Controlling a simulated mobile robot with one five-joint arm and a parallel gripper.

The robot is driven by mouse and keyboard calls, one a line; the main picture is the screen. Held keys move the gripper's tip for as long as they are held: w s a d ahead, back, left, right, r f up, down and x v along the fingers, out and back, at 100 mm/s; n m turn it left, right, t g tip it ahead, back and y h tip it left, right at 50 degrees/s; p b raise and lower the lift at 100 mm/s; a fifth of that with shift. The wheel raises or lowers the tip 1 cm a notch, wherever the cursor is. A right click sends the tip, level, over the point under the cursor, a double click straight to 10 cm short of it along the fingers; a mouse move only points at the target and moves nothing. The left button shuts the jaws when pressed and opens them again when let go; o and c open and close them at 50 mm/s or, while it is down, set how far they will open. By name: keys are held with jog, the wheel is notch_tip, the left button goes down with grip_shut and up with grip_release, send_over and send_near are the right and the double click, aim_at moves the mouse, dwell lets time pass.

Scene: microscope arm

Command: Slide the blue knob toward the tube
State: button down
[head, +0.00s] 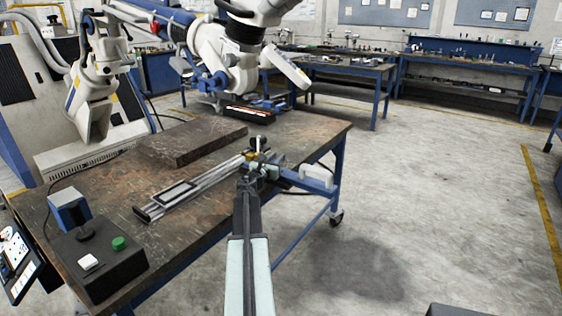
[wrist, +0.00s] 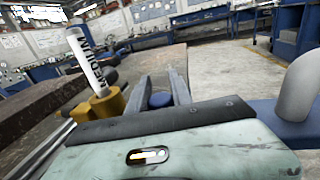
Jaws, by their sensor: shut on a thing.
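My gripper (wrist: 161,84) has its two grey fingers on either side of the blue knob (wrist: 160,100) in the wrist view, shut on it. The white tube (wrist: 86,60) with dark lettering stands tilted in a gold-coloured holder (wrist: 98,106), left of the fingers and apart from them. In the head view my gripper (head: 260,170) is at the right end of the silver rails, at the table's right edge. The knob is hard to make out there, among my gripper and the small parts around it.
The worn brown table (head: 215,205) carries silver rails (head: 195,188), a thick dark slab (head: 190,142) and a control box (head: 100,262) with a green button. A large white robot arm (head: 222,50) hangs over the back. A grey curved handle (wrist: 298,88) stands close on the right. Open floor lies right.

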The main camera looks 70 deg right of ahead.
jog(key=shift+w, duration=0.15)
jog(key=c, duration=1.1)
grip_release()
jog(key=a, duration=0.8)
jog(key=shift+w, duration=0.2)
